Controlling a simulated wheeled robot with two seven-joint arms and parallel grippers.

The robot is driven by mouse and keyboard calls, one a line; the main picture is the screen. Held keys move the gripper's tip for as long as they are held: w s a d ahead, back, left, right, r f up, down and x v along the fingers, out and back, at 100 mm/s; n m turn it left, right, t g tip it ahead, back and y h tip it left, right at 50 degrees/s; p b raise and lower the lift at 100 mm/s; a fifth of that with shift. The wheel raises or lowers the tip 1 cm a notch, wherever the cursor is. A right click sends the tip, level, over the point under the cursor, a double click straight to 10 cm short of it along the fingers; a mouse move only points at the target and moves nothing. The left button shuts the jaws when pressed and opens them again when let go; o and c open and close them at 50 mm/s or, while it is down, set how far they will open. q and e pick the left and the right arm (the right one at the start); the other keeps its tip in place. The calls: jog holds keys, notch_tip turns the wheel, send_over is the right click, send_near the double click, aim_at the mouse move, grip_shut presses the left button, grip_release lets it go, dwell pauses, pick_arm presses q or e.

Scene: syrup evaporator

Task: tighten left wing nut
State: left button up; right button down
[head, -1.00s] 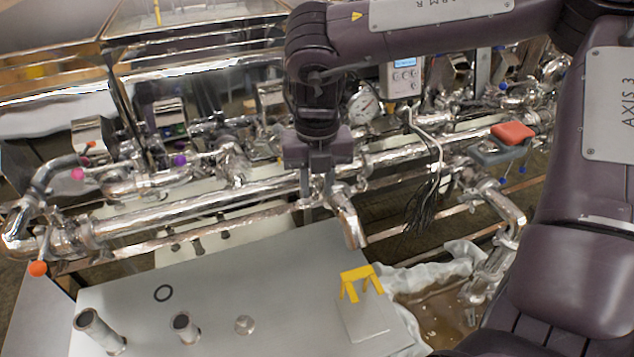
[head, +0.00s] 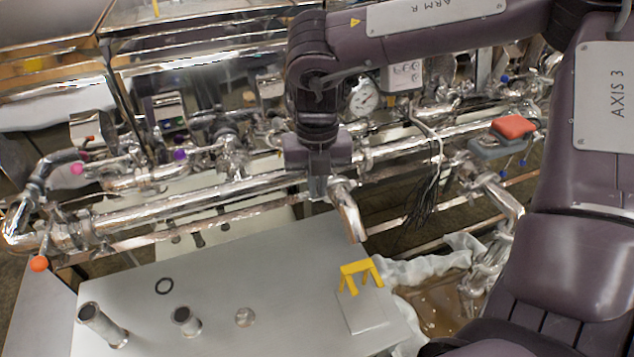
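My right gripper (head: 318,188) points down at the long shiny pipe (head: 215,201), just left of a bent outlet spout (head: 347,212). Its fingertips are at or right beside the pipe. I cannot tell whether they touch or hold anything, or how far apart they are. I cannot make out the left wing nut; it is too small or hidden behind the gripper. My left gripper is out of view.
A gauge (head: 364,98) and hanging black cables (head: 424,198) are right of the gripper.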

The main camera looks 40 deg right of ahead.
jog(key=shift+w+f+m+b, duration=0.15)
jog(key=shift+m+b, duration=0.15)
jog(key=shift+b, duration=0.15)
jog(key=m+b, duration=0.3)
jog(key=w+m+b, duration=0.1)
jog(key=m+b, duration=0.2)
jog(key=m, duration=0.1)
jog(key=a+m+b, duration=0.1)
jog(key=m+b, duration=0.3)
jog(key=shift+w+a, duration=0.1)
jog(key=shift+w, duration=0.25)
jog(key=m, duration=0.2)
jog(key=w+m+b, duration=0.1)
jog(key=m, duration=0.2)
jog(key=shift+w+d+m+b, duration=0.2)
jog(key=shift+d+m+b, duration=0.25)
jog(key=shift+m, duration=2.15)
jog(key=shift+w+d+m+b, duration=0.25)
jog(key=shift+d+m+b, duration=0.2)
jog(key=shift+m, duration=2.15)
jog(key=shift+w+d+m+b, duration=0.2)
jog(key=shift+d+m+b, duration=0.25)
jog(key=shift+m, duration=2.15)
